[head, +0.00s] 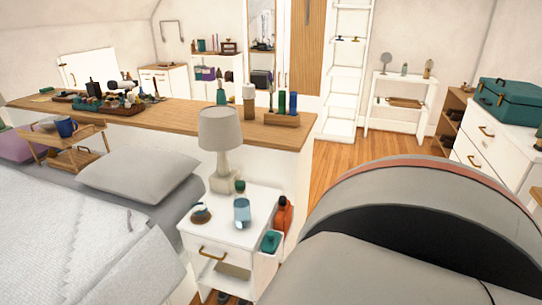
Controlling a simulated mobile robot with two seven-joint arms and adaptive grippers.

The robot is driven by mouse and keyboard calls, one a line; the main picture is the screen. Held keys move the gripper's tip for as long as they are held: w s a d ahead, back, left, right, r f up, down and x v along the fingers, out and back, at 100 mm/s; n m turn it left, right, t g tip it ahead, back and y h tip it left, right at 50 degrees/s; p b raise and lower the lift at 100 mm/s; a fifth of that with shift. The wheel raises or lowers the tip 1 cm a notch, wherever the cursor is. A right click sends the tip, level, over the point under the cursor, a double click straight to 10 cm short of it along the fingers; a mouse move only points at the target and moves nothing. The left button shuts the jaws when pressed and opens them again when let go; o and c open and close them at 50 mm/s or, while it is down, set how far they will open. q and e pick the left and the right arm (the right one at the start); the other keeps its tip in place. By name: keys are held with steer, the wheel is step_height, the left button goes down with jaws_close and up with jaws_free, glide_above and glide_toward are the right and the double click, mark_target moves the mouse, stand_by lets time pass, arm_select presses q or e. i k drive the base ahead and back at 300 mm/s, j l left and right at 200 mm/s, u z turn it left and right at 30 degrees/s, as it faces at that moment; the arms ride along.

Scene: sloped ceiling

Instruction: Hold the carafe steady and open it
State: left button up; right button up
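A light-blue, see-through vessel (242,211), which looks like the carafe, stands upright on the white nightstand (219,233) beside the bed. A small green-topped item (240,187) stands just behind it; I cannot tell whether it is a separate bottle or belongs with the carafe. Neither of my grippers is in view, and nothing is seen touching the carafe.
A grey lamp (220,135) stands behind the carafe, a small round item (201,214) to its left. An orange bottle (283,215) and teal container (270,242) are at the right side. A large grey rounded shape fills the lower right. The bed (75,235) is left.

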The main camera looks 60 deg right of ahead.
mark_target(242, 207)
steer(key=z, duration=1.7)
